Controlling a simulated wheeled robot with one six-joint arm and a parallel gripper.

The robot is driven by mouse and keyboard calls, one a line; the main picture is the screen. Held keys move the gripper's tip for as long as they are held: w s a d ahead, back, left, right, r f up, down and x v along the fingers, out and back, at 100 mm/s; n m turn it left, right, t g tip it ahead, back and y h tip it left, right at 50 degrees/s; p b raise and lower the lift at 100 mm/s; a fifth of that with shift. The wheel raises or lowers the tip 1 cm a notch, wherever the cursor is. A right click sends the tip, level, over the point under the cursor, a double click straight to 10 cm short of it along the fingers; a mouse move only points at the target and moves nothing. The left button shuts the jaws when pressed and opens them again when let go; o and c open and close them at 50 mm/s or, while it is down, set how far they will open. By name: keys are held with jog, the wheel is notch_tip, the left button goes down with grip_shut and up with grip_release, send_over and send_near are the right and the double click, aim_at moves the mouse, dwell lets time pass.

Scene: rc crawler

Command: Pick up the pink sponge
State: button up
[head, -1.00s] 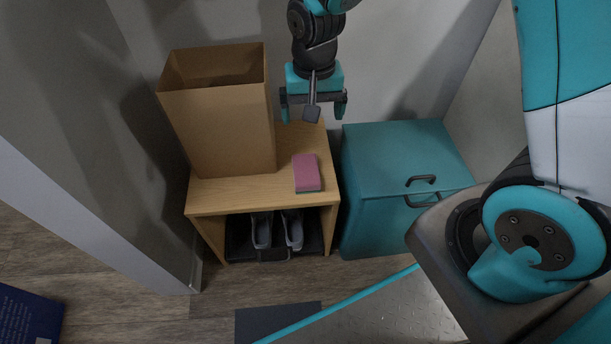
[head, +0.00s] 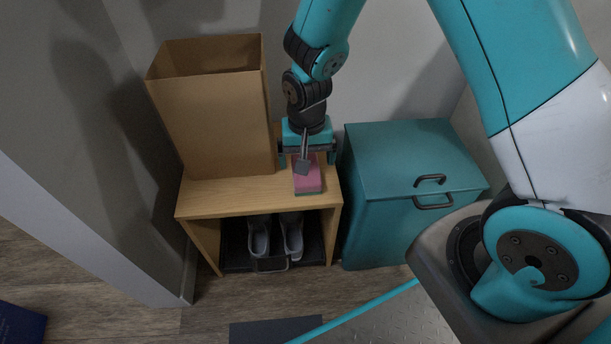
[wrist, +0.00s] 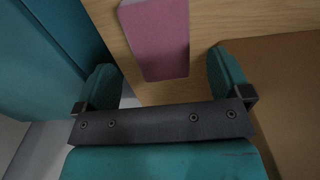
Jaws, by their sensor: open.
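The pink sponge (head: 308,183) lies flat on the wooden shelf's top, near its right side, with a green underside edge showing. In the wrist view the sponge (wrist: 158,38) lies ahead of the fingertips, roughly between their lines. My gripper (head: 306,160) is over the back of the sponge in the head view and hides part of it.
A tall open cardboard box (head: 215,125) stands on the wooden shelf (head: 225,199) left of the sponge. A teal cabinet (head: 395,160) with dark handles stands close on the right. Grey shoes (head: 260,236) sit on the shelf's lower level. A wall is behind.

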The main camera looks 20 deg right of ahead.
notch_tip(320, 180, down, 4)
jog(key=shift+f+b, duration=0.15)
jog(key=shift+b, duration=0.85)
jog(key=shift+a, duration=0.1)
jog(key=shift+c, duration=0.4)
jog(key=c, duration=0.9)
notch_tip(320, 180, up, 10)
jog(key=p, duration=0.5)
jog(key=shift+o, duration=0.2)
